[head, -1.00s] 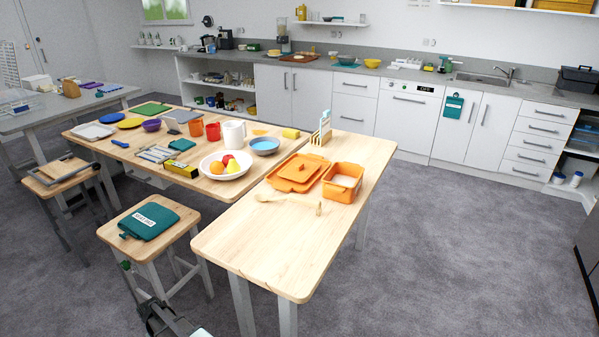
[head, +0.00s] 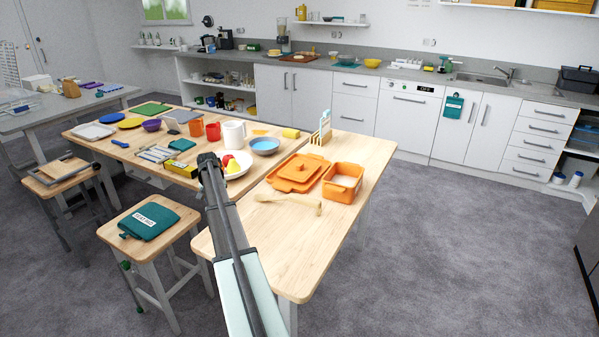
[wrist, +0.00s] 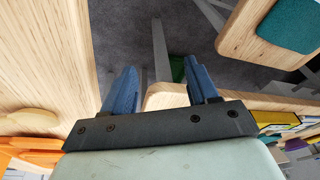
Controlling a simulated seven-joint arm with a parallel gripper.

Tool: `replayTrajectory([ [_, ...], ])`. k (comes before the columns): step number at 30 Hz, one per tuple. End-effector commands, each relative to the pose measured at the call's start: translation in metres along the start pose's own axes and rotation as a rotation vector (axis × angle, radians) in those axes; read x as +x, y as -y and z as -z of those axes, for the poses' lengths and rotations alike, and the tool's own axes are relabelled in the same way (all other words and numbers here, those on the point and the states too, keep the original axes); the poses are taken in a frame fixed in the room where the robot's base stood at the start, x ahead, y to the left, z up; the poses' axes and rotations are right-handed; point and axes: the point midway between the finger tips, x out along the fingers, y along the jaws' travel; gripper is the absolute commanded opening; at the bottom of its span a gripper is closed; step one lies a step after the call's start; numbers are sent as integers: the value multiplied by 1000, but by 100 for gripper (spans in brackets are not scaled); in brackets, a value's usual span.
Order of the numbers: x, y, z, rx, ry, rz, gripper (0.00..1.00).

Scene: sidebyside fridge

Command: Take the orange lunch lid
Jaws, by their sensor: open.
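The orange lunch lid (head: 298,170), flat with a raised handle on top, lies on the near wooden table in the head view. An open orange box (head: 343,182) stands just to its right. Orange parts (wrist: 32,143) show at the left edge of the wrist view, too cropped to tell lid from box. My gripper (wrist: 162,75) is open with nothing between its blue fingers. It points down at the gap by the table edge, apart from the lid. In the head view my arm rises left of the lid, and the fingers cannot be made out.
A stool (head: 150,228) holds a teal cloth.

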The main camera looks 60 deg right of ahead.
Motion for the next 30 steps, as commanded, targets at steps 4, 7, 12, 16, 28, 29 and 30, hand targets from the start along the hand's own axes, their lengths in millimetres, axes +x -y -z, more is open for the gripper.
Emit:
replayTrajectory([
  [4, -35, -70, 75, 113, -53, -43, 59],
  [7, -62, -122, 118, 187, -87, -74, 59],
  [12, -106, -206, 174, 302, -139, -124, 59],
  [16, -132, -253, 198, 365, -166, -153, 59],
  [28, -136, -290, 215, 409, -184, -174, 59],
  [29, -133, -291, 216, 409, -184, -174, 59],
  [30, -128, -292, 216, 408, -184, -173, 59],
])
